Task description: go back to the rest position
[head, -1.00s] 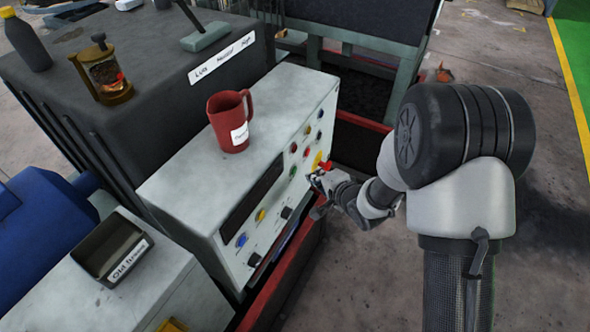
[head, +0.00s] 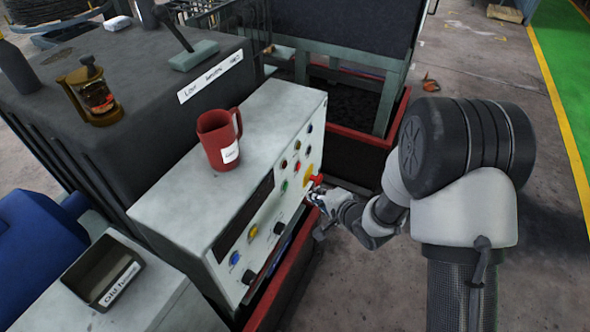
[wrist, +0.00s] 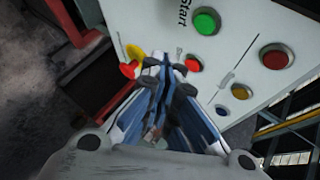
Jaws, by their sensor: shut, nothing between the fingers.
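My gripper (head: 318,194) is at the right end of the control box's front panel (head: 262,205), close to a red knob on a yellow plate (head: 314,181). In the wrist view my gripper (wrist: 165,68) is shut, its blue-sided fingers together with nothing between them. The fingertips point at the panel, just beside the red knob (wrist: 128,70). I cannot tell whether they touch it. My arm runs from the panel to the right side of the head view, bent low.
A red mug (head: 214,142) stands on the control box. A dark tray (head: 103,272) sits at lower left, and a lever (head: 175,28) rises behind. The wrist view shows a green button (wrist: 206,21) labelled Start. Open floor (head: 490,65) lies right.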

